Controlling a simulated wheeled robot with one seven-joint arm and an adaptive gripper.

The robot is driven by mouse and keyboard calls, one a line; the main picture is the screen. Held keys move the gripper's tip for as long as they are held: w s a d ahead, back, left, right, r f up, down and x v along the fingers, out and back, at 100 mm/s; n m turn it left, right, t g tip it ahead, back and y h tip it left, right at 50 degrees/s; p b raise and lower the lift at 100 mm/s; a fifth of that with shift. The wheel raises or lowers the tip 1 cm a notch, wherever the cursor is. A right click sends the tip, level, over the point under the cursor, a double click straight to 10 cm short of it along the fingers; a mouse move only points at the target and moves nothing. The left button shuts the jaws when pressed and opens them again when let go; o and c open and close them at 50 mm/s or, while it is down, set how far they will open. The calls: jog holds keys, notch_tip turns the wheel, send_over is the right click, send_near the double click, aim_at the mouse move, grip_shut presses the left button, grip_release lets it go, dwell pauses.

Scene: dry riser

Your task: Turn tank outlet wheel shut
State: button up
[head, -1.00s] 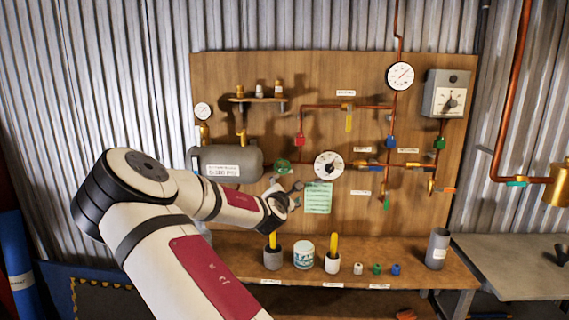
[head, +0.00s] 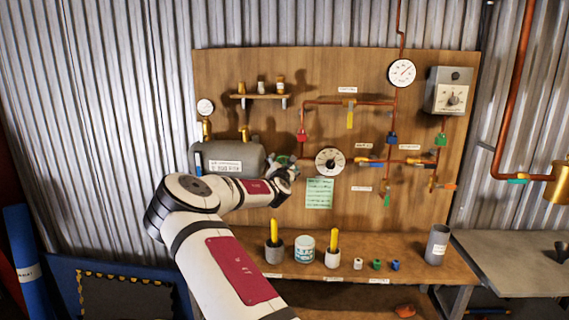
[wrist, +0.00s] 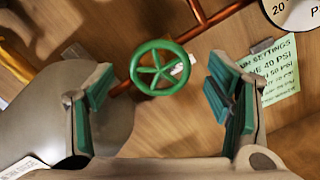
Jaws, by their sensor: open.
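The tank outlet wheel is a green spoked handwheel (wrist: 159,68) on a copper pipe at the tank's outlet. In the wrist view it sits between my two open fingers, a little beyond their tips. My gripper (wrist: 160,98) is open and empty, its teal pads on either side of the wheel with gaps. In the head view my gripper (head: 289,170) is in front of the wheel (head: 283,160) and hides most of it. The grey tank (head: 210,155) is left of the wheel; it also shows in the wrist view (wrist: 45,115).
A dial gauge (head: 330,161) is close on the wheel's right. A green settings note (head: 319,193) hangs below it, near my right finger in the wrist view. A bench (head: 350,252) with cups and small caps stands below the wooden board (head: 380,65).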

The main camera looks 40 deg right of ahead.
aim_at(285, 164)
jog(key=shift+x, duration=1.5)
jog(key=c, duration=1.2)
jog(key=shift+o, duration=0.2)
jog(key=shift+m, duration=0.4)
jog(key=m+b, duration=0.2)
jog(key=m, duration=0.2)
jog(key=shift+d+f+m+b, duration=0.1)
jog(key=shift+f+m+b, duration=0.05)
jog(key=shift+m+b, duration=0.15)
jog(key=m+b, duration=0.2)
jog(key=m, duration=0.3)
jog(key=shift+f, duration=0.1)
jog(key=m+b, duration=0.3)
jog(key=m, duration=0.2)
jog(key=shift+s+f+m, duration=0.1)
jog(key=shift+m, duration=0.3)
jog(key=shift+f+m+b, duration=0.1)
jog(key=shift+m+b, duration=1.15)
jog(key=shift+m, duration=0.95)
